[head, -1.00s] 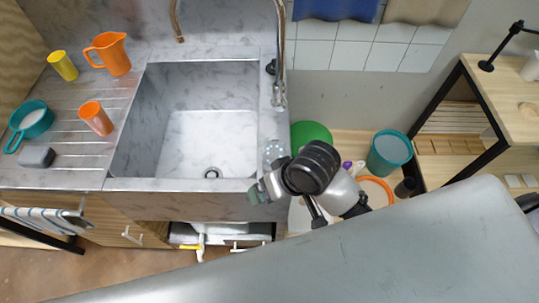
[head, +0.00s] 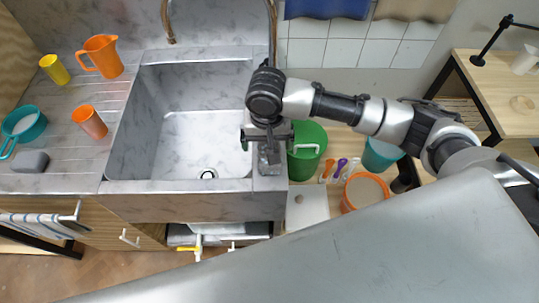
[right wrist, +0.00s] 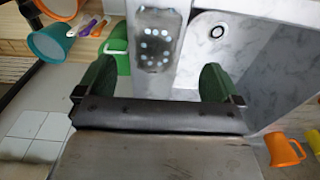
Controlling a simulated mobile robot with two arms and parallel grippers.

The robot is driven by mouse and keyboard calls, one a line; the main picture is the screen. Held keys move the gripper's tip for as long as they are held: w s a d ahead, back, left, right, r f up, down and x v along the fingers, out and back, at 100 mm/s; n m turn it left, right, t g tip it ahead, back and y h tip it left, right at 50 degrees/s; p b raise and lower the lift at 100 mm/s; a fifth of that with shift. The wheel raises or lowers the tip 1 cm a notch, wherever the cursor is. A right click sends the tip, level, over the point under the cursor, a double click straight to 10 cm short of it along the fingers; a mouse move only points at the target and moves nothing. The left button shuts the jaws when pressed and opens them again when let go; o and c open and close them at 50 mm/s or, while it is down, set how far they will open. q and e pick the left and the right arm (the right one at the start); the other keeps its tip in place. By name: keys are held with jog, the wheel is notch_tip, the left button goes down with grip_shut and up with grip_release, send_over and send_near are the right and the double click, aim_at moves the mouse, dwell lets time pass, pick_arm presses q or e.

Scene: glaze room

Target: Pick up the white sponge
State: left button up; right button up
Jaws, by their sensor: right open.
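I see no clearly white sponge. A grey sponge-like block (head: 31,161) lies on the drainboard left of the sink in the head view. A pale grey, dotted rectangular piece (right wrist: 157,38) lies on the ledge right of the sink; I cannot tell whether it is a sponge or a dish. My right gripper (head: 268,141) is over that ledge and largely hides the piece in the head view. In the right wrist view, its green fingers (right wrist: 160,82) are spread and empty, pointing toward the dotted piece, apart from it. My left gripper is not in view.
The stone sink (head: 190,125) is empty. An orange pitcher (head: 103,56), yellow cup (head: 53,68), orange cup (head: 90,122) and teal pan (head: 22,125) stand on the drainboard. A green bucket (head: 307,150) is right of my gripper, with the tap (head: 272,35) behind.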

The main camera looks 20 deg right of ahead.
notch_tip(320, 180, down, 4)
jog(key=shift+r, duration=0.25)
jog(key=shift+w+d+f+p, duration=0.15)
jog(key=shift+f+p, duration=0.2)
jog(key=shift+f, duration=0.25)
jog(key=f, duration=0.4)
jog(key=shift+w+d+f+p, duration=0.1)
jog(key=shift+d+f+p, duration=0.1)
jog(key=shift+p, duration=0.2)
jog(key=shift+c, duration=0.4)
jog(key=shift+r, duration=0.1)
jog(key=c, duration=0.9)
